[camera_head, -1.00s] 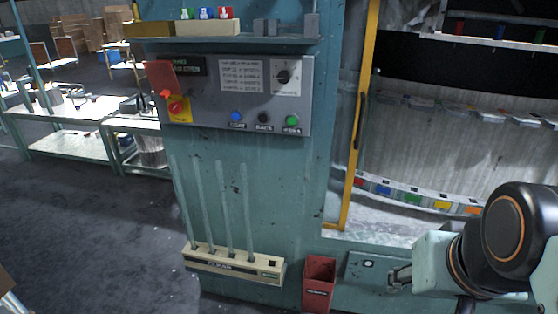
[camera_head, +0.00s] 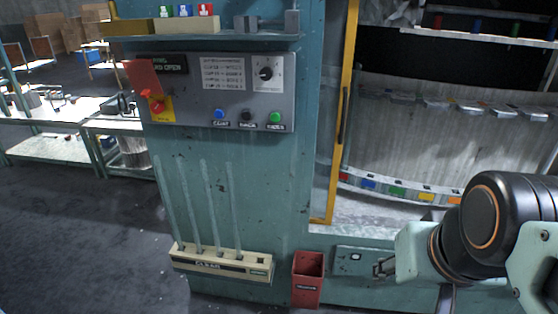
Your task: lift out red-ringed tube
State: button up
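No tube with a red ring can be made out. Several clear glass tubes (camera_head: 208,207) stand upright in a cream rack (camera_head: 215,268) on the front of the teal machine. Behind the yellow-framed opening, a curved row of coloured blocks (camera_head: 397,191) runs red, blue, green, yellow and orange; glass there is too faint to tell.
A control panel (camera_head: 215,115) carries blue, black and green buttons, a dial and a red handle (camera_head: 142,82). A red bin (camera_head: 308,280) hangs right of the rack. The yellow door frame (camera_head: 338,150) edges the opening. A shelf (camera_head: 240,38) juts above the panel. Floor at left is clear.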

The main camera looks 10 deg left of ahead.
aim_at(228, 167)
jog(key=i+j+u, duration=0.15)
jog(key=i+j, duration=0.15)
jog(key=j, duration=0.25)
jog(key=i+j+u, duration=0.1)
jog(key=i+j, duration=0.25)
jog(key=j, duration=0.15)
jog(key=i+j+u, duration=0.15)
jog(key=i+j, duration=0.2)
jog(key=j, duration=0.15)
